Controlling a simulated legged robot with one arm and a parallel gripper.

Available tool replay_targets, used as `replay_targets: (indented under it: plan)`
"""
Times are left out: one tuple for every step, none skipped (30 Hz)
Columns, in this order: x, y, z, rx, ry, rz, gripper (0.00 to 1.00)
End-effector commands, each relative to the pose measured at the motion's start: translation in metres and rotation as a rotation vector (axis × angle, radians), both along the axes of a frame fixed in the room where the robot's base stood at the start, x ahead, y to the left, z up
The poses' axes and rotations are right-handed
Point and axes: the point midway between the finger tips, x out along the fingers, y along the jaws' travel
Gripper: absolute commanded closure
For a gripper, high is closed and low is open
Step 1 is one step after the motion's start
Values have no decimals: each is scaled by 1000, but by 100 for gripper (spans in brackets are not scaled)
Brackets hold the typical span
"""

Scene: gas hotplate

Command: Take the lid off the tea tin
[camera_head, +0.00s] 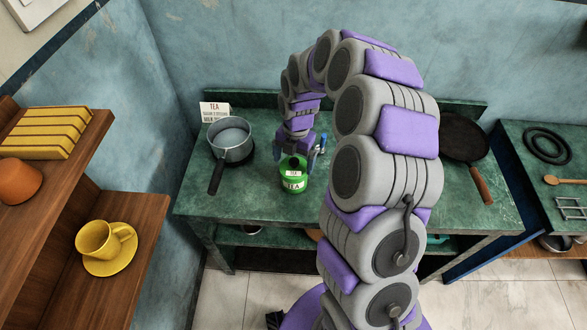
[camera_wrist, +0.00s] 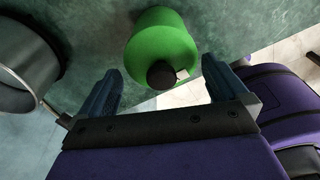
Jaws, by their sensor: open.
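The green tea tin (camera_head: 292,184) with a white TEA label stands upright on the green worktop, below my gripper (camera_head: 299,156). In the wrist view, its round green lid (camera_wrist: 158,32) shows from above with a dark knob (camera_wrist: 162,74). The lid appears to sit on the tin. In the wrist view, the blue fingers of my gripper (camera_wrist: 160,66) are spread apart, one on each side of the knob. I cannot tell whether either finger touches it. My arm and gripper hide part of the tin's top in the head view.
A grey saucepan (camera_head: 231,140) stands left of the tin, its handle pointing toward the front. A tea card (camera_head: 214,112) stands behind it. A dark frying pan (camera_head: 463,138) is at the right. A wooden shelf with a yellow cup (camera_head: 98,240) is at left.

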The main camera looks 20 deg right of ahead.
Motion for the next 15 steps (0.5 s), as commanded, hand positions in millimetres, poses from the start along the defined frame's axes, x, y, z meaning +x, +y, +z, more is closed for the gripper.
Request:
replay_targets:
  plan:
    - [-1, 0, -6, 0, 1, 0, 0]
    - [-1, 0, -7, 0, 1, 0, 0]
    - [-1, 0, -8, 0, 1, 0, 0]
    - [-1, 1, -7, 0, 0, 0, 0]
    - [-1, 1, -7, 0, 0, 0, 0]
    - [-1, 1, -7, 0, 0, 0, 0]
    - [-1, 1, -7, 0, 0, 0, 0]
    - [-1, 1, -7, 0, 0, 0, 0]
    - [-1, 1, -7, 0, 0, 0, 3]
    - [-1, 1, -7, 0, 0, 0, 6]
    - [-1, 1, -7, 0, 0, 0, 9]
    - [-1, 1, -7, 0, 0, 0, 12]
    - [-1, 1, -7, 0, 0, 0, 15]
    - [-1, 1, -7, 0, 0, 0, 18]
    - [-1, 1, -7, 0, 0, 0, 22]
